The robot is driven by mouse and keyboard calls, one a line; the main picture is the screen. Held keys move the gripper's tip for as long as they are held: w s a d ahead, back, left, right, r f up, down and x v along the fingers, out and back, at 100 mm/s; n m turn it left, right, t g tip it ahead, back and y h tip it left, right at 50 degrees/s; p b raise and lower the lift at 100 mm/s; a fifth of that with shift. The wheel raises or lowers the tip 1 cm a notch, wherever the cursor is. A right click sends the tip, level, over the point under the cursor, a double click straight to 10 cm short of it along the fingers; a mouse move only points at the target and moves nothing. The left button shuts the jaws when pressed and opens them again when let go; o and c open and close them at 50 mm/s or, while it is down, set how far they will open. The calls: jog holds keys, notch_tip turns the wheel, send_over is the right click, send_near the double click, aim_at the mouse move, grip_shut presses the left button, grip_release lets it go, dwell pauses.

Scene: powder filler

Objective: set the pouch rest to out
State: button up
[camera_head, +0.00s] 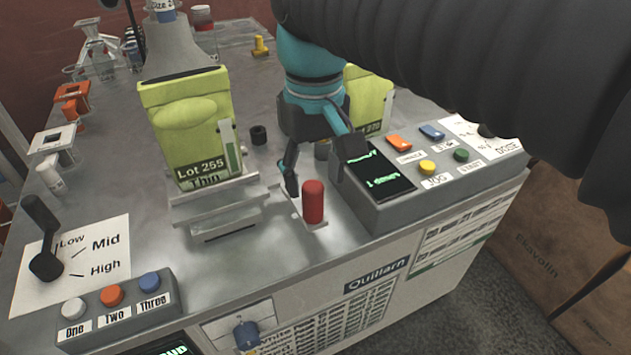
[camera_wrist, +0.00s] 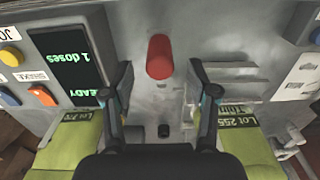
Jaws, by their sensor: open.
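A red upright knob (camera_head: 313,201) stands on a pale slotted plate (camera_head: 296,214) near the front edge of the steel top. It is probably the pouch rest's control, but I see no label naming it. My gripper (camera_head: 317,182) is open just above and behind the red knob. In the wrist view the red knob (camera_wrist: 160,57) lies between and slightly beyond my two fingertips (camera_wrist: 162,72), with gaps on both sides. A grey metal rest (camera_head: 222,214) sits to the left, under a green pouch (camera_head: 188,125) marked Lot 255.
A control box (camera_head: 410,190) with a screen and several buttons stands close on the right. A second green pouch (camera_head: 370,95) is behind my gripper. A black lever (camera_head: 42,238) and a three-button box (camera_head: 115,310) are at the left.

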jog(key=shift+r, duration=2.8)
